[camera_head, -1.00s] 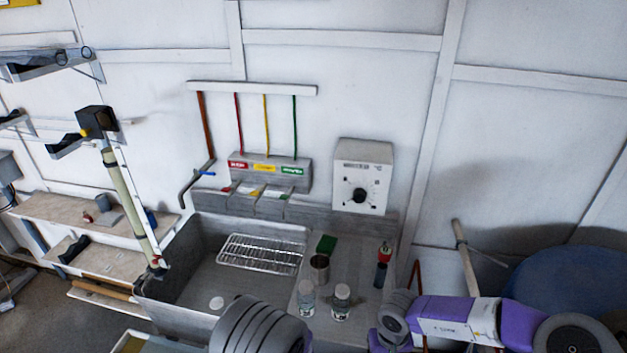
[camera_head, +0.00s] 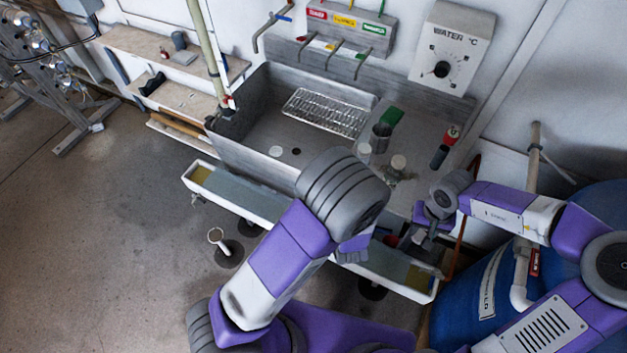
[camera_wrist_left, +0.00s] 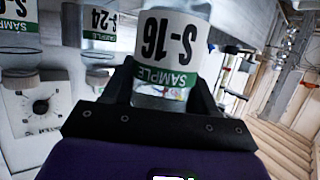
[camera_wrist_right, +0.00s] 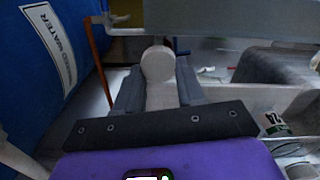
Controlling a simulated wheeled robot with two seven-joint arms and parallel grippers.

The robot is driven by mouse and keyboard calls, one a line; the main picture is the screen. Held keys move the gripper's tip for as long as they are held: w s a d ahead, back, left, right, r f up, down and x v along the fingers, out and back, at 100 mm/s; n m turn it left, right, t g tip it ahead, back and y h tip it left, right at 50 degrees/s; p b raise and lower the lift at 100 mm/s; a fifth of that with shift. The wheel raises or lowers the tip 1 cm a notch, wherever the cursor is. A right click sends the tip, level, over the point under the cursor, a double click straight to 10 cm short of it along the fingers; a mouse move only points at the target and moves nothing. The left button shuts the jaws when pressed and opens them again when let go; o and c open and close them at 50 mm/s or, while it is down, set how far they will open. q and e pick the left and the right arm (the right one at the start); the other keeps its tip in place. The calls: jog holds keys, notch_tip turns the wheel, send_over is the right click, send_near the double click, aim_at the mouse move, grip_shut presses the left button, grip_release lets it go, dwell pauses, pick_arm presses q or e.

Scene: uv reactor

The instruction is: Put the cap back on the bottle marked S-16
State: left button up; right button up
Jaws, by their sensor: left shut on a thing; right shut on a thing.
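The bottle marked S-16 (camera_wrist_left: 170,45) is between the fingers of my left gripper (camera_wrist_left: 158,95), which is shut on it. Its label is upside down in the left wrist view, like the rest of that view; its mouth is hidden. In the head view my left gripper (camera_head: 352,252) is mostly hidden behind my forearm. My right gripper (camera_wrist_right: 160,85) is shut on a pale, round-faced piece that looks like the cap (camera_wrist_right: 157,64). In the head view my right gripper (camera_head: 408,238) is over the trough, right of the left one; its cap cannot be made out there.
Other sample bottles (camera_head: 397,166) stand on the counter by the sink (camera_head: 250,125), near a metal cup (camera_head: 381,138). A white disc (camera_head: 276,151) lies in the sink. A long trough (camera_head: 240,201) runs along the front. A blue barrel (camera_head: 480,300) stands at right.

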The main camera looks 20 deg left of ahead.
pick_arm(q)
jog(key=d+h, duration=0.1)
jog(key=d+m, duration=0.1)
jog(key=d+m+h, duration=0.1)
jog(key=shift+w+d+f+t+h, duration=0.25)
jog(key=shift+d+t+h, duration=0.05)
jog(key=shift+t, duration=0.1)
pick_arm(e)
jog(key=w+a+r, duration=0.2)
jog(key=a+r, duration=0.6)
jog(key=a, duration=0.2)
jog(key=w+a+r+m, duration=0.1)
jog(key=w+a+r, duration=0.2)
jog(key=a+r, duration=0.5)
jog(key=a, duration=0.2)
jog(key=shift+a, duration=0.4)
jog(key=shift+f, duration=0.1)
jog(key=shift+f, duration=1.9)
